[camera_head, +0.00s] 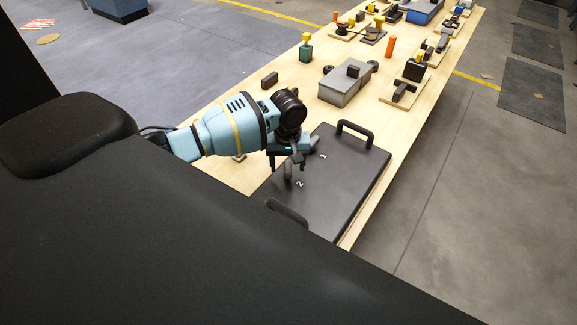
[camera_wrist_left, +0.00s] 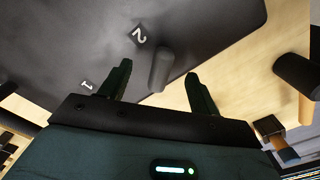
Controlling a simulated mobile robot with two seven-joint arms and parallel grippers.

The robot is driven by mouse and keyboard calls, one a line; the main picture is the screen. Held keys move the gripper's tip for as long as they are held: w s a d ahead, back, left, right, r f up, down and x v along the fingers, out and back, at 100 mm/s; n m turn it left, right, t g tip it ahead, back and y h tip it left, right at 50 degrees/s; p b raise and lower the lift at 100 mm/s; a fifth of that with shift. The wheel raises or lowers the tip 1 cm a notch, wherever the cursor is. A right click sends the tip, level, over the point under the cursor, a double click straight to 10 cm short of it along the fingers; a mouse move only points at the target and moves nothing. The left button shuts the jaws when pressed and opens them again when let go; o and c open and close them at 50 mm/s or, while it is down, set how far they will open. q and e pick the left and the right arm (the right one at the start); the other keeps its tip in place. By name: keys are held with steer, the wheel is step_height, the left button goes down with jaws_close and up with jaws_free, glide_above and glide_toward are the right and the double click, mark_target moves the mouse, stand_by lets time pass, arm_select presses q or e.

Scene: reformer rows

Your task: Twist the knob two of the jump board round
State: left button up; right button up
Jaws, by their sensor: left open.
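The jump board (camera_head: 345,190) is a dark flat board lying on the wooden table, with black handles at its far and near ends and white labels 1 and 2. Knob two (camera_head: 288,173) is a grey upright peg beside label 2. It also shows in the left wrist view (camera_wrist_left: 161,70). My left gripper (camera_head: 287,164) is over the board at this knob. In the left wrist view its open fingers (camera_wrist_left: 158,72) stand on either side of the knob, with gaps showing. Knob one is largely hidden by the gripper in the head view. My right gripper is out of view.
The long wooden table (camera_head: 235,175) runs to the upper right. A grey box (camera_head: 345,82) and a small dark block (camera_head: 270,80) stand beyond the board. An orange cylinder (camera_head: 390,46) and several fixtures stand farther off.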

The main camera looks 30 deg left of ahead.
arm_select(q)
steer(key=shift+r, duration=2.35)
